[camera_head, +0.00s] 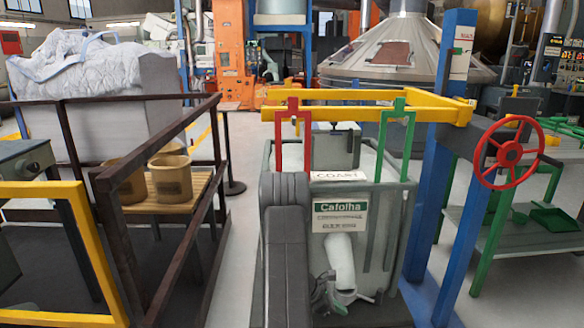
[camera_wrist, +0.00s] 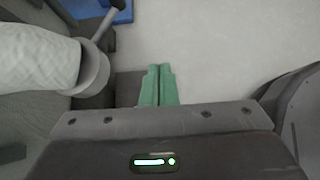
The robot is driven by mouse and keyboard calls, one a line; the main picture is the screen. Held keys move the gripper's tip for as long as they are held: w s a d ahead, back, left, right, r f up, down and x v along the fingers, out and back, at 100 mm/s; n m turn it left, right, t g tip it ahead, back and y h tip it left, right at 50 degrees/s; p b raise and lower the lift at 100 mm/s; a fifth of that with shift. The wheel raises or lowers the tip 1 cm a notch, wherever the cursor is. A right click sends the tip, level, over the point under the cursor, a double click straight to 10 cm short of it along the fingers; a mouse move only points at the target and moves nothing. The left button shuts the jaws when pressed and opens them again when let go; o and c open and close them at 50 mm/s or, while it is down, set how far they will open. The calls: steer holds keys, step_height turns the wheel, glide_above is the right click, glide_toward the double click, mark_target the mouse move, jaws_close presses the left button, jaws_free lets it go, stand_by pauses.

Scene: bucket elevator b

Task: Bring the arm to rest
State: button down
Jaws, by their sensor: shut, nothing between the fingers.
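My gripper (camera_wrist: 160,68) shows in the wrist view as two green fingers lying side by side, shut with nothing between them. The fingers point up the picture over a dark edge and pale floor. To their left, apart from them, is a white pipe (camera_wrist: 38,65) with a grey collar and a lever handle (camera_wrist: 108,22). In the head view, a dark grey link that looks like my arm runs down the front of a grey cabinet (camera_head: 385,215).
The white pipe (camera_head: 341,262) leaves the cabinet below a Cafolha sign (camera_head: 340,217). A yellow frame (camera_head: 350,113), a blue post (camera_head: 440,170) and a red handwheel (camera_head: 508,152) stand around it. A brown railing (camera_head: 165,145) encloses buckets (camera_head: 170,177) at left. Floor is clear between railing and cabinet.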

steer(key=a+r+p, duration=0.1)
steer(key=a+r, duration=0.2)
steer(key=a, duration=0.3)
steer(key=shift+s+a+r, duration=0.15)
steer(key=shift+a+r, duration=0.15)
steer(key=shift+a, duration=0.1)
